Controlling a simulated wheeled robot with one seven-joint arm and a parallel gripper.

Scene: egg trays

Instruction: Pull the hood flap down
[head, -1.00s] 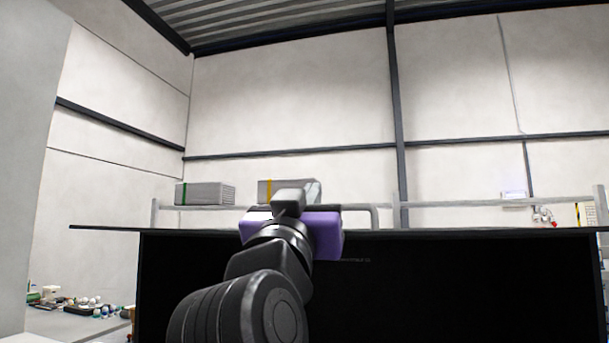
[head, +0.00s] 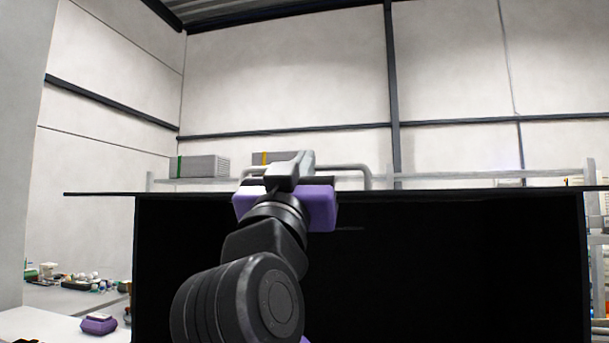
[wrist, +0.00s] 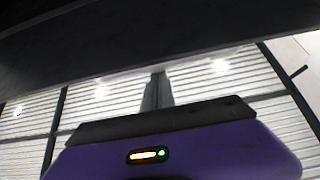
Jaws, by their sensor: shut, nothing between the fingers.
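The hood is a large black box with a dark interior, and its flat top panel (head: 430,192), seemingly the flap, shows edge-on as a thin dark line in the head view. In the wrist view a dark panel (wrist: 120,45) crosses the top, just past the fingers. My gripper (head: 303,160) has a purple body and grey fingers, and reaches up at the panel's edge, left of the middle. In the wrist view its fingers (wrist: 157,88) are together, empty, with tips close to the panel; contact cannot be told.
A grey bent tube (head: 368,178) rises behind the panel, right of my gripper. Stacked grey trays (head: 202,166) stand behind at the left. A white table with a purple object (head: 98,324) is at the lower left. Shelving stands at the right edge.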

